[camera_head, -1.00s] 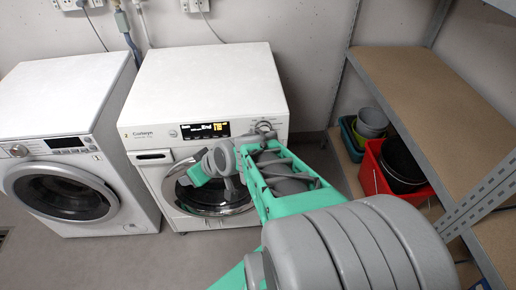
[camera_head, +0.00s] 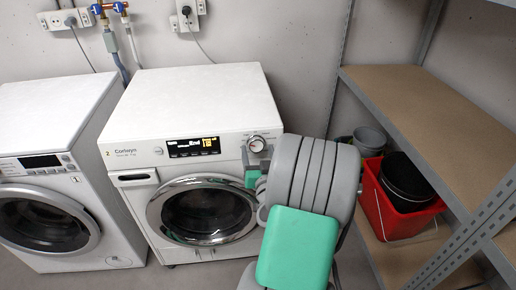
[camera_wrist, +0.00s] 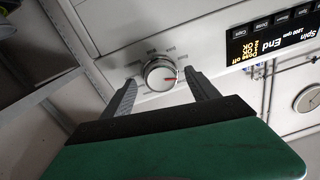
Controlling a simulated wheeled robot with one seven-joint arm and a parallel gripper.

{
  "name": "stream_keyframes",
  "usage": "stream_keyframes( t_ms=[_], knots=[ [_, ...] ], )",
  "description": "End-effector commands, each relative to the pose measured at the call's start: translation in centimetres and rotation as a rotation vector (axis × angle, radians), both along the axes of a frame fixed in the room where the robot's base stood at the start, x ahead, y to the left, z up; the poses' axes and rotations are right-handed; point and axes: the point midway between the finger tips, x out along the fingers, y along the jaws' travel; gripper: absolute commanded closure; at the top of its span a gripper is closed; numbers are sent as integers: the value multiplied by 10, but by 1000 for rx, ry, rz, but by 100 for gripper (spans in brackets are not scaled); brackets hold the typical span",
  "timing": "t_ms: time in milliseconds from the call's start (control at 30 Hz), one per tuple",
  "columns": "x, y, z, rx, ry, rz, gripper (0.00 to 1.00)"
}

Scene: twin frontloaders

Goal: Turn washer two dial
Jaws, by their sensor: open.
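Washer two (camera_head: 200,95) is white, with a "2" label, a lit display (camera_head: 193,147) and a round glass door. Its dial (camera_head: 257,144) is at the right of the panel, and it also shows in the wrist view (camera_wrist: 160,74) as a silver-rimmed white knob with a red mark. My gripper (camera_wrist: 157,85) is open, with one finger on each side of the dial. The fingers look apart from the dial; contact cannot be told. In the head view my arm hides most of the gripper and the washer's lower right.
Another white washer (camera_head: 48,110) stands at the left. Floor shows in front of the washers.

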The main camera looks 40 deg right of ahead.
Motion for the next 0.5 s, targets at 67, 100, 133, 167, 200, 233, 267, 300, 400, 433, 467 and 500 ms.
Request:
stream_keyframes(
  t_ms=[67, 100, 133, 167, 200, 233, 267, 300, 400, 433, 467, 500],
  knots=[
    [6, -3, 1, 0, 1, 2, 31],
    [7, -3, 0, 0, 1, 2, 31],
    [8, -4, 0, 1, 0, 2, 31],
    [8, -4, 0, 1, 0, 2, 31],
    [8, -4, -1, 1, -1, 1, 31],
    [8, -4, -1, 0, 0, 1, 31],
    [8, -5, -1, 0, 0, 1, 31],
    [8, -4, -1, 0, 0, 1, 31],
    [8, -4, -1, 0, 0, 1, 34],
    [8, -4, -1, 0, 0, 1, 37],
    [8, -4, -1, 0, 0, 1, 39],
    [8, -4, -1, 0, 0, 1, 43]
  ],
)
